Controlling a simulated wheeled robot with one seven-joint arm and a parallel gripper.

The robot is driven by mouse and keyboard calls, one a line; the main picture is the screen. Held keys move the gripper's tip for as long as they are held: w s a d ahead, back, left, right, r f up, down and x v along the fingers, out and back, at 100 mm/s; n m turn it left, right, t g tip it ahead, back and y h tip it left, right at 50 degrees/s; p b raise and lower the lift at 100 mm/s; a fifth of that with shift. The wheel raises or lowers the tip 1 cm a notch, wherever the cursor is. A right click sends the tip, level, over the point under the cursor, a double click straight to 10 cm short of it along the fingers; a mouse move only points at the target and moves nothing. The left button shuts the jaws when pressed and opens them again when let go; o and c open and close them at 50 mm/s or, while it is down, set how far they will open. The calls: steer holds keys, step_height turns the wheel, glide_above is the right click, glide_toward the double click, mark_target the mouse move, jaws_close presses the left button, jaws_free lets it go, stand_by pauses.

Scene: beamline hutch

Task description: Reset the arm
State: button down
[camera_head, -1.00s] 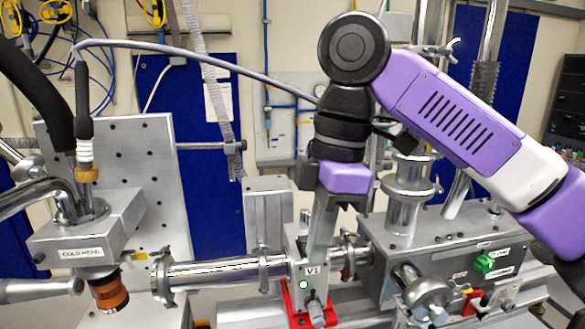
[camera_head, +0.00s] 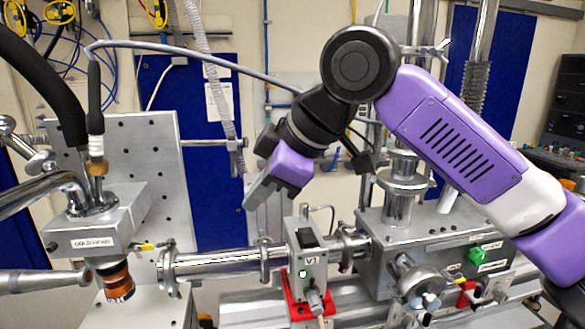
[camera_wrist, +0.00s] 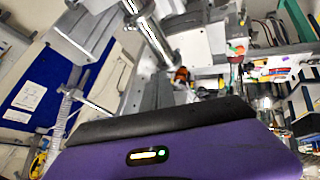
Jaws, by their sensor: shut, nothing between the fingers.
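My gripper (camera_head: 258,192) is shut and empty. In the head view it hangs in the middle, tilted down to the left, above the steel beam pipe and clear of it. My purple arm (camera_head: 455,130) reaches in from the right edge with its elbow at upper centre. The V1 valve box (camera_head: 309,265), with a black top and a lit green lamp, stands below and to the right of the gripper, apart from it. In the wrist view the purple gripper body fills the bottom, and its fingertips cannot be made out clearly.
The cold head (camera_head: 97,235) stands at left with hoses rising from it. The beam pipe (camera_head: 215,262) runs from it to V1. A grey chamber (camera_head: 440,250) with a green button (camera_head: 478,256) stands at right, under my arm.

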steer(key=w+a+r+m+t+y+b, duration=0.1)
steer(key=w+a+m+t+y, duration=0.3)
steer(key=y, duration=0.3)
steer(key=s+d+f+m+t+h+b, duration=0.2)
steer(key=s+d+f+m+t+h, duration=0.3)
steer(key=s+d+f+m+t, duration=0.4)
steer(key=s+d+f+m+t+h+b, duration=0.1)
steer(key=s+d+f+m+t+h, duration=0.5)
steer(key=d+f, duration=0.55)
steer(key=s+d+f+g+b, duration=0.1)
steer(key=s+d+f+g, duration=0.1)
steer(key=s+f, duration=0.4)
steer(key=s+d+f+g+h+b, duration=0.1)
steer(key=s+d+f+g, duration=0.2)
steer(key=s+f, duration=0.4)
steer(key=s+d+f+g+h+b, duration=0.1)
steer(key=s+d+f+g, duration=0.2)
steer(key=s, duration=1.5)
step_height(320, 180, down, 4)
steer(key=shift+s+d+r+n, duration=0.1)
steer(key=shift+s+d+n, duration=0.05)
steer(key=shift+d+n, duration=0.3)
